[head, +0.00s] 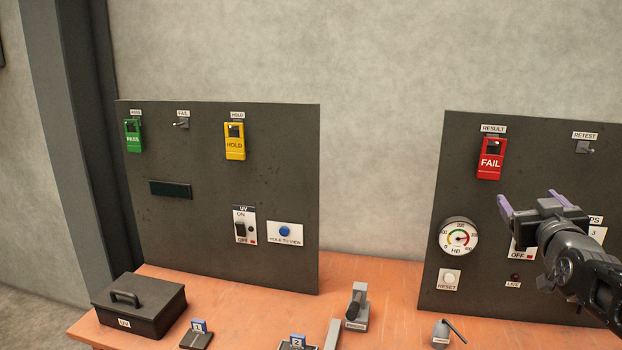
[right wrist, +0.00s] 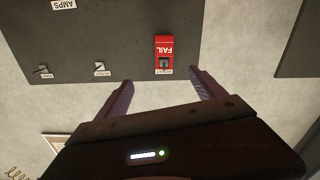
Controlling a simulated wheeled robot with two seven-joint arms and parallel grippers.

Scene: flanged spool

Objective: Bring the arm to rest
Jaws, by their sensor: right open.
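My right gripper (head: 530,200) is in front of the right dark panel (head: 462,140), its arm coming in from the lower right. Its two purple fingers are spread apart with nothing between them. The red FAIL tag (head: 490,160) hangs on the hook under the RESULT label, up and left of the fingers and apart from them. The right wrist view shows the tag (right wrist: 164,48) upside down, beyond the gap between the open fingertips (right wrist: 160,78). My arm hides part of the panel's lower right. My left gripper is not in view.
The left panel (head: 220,220) carries a green PASS tag (head: 133,136) and a yellow HOLD tag (head: 235,142). On the orange table (head: 270,306) stand a black UV box (head: 140,305), a grey stand (head: 357,305) and small numbered blocks. The wall between the panels is bare.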

